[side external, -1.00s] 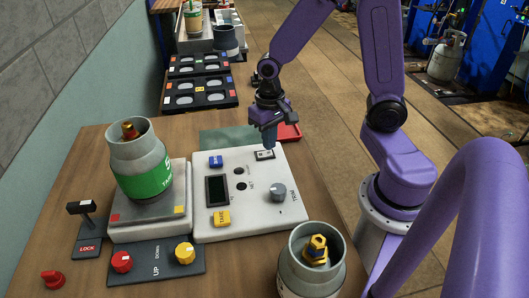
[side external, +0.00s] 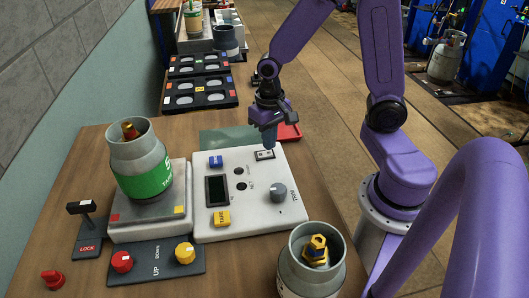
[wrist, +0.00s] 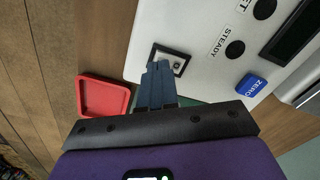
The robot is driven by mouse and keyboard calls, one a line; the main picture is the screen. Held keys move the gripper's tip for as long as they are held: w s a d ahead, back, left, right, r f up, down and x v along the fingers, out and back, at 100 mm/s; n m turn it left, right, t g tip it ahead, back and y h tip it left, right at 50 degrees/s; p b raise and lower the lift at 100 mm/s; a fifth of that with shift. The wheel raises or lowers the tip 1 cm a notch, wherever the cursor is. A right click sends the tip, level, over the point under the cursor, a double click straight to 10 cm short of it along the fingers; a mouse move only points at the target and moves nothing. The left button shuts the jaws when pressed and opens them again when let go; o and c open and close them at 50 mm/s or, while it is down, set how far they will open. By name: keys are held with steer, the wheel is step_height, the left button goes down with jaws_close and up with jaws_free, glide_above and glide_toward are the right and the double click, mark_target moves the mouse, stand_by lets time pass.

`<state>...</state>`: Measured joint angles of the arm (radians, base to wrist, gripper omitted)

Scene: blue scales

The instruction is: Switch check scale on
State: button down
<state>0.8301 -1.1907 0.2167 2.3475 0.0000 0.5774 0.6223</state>
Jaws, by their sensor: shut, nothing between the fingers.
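The check scale's white control panel (side external: 288,165) lies on the wooden table, with a dark display (side external: 217,190), a blue ZERO button (side external: 216,161), a yellow TARE button (side external: 222,218) and a grey knob (side external: 278,192). A small rocker switch (side external: 264,155) in a dark frame sits near the panel's far right corner; it also shows in the wrist view (wrist: 178,66). My gripper (side external: 269,147) is shut and empty, its fingertips pointing down right at the switch. In the wrist view the fingertips (wrist: 158,68) cover part of the switch. I cannot tell whether they touch it.
A green-banded cylinder (side external: 145,175) stands on the scale plate (side external: 150,226). Another cylinder (side external: 312,270) stands at the front right. Red and yellow knobs, a LOCK lever (side external: 84,208) and a red tray (side external: 289,131) are nearby. Black trays (side external: 200,94) lie farther back.

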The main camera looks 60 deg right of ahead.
steer(key=shift+f, duration=0.9)
stand_by(0.8)
steer(key=shift+r, duration=3.55)
steer(key=s+a+r+n, duration=0.1)
steer(key=s+a+n, duration=0.2)
steer(key=s+n, duration=0.4)
steer(key=s+a+r+n, duration=0.2)
steer(key=s+a+n, duration=0.1)
steer(key=s+n, duration=0.5)
steer(key=shift+s+n, duration=0.3)
steer(key=shift+s, duration=0.6)
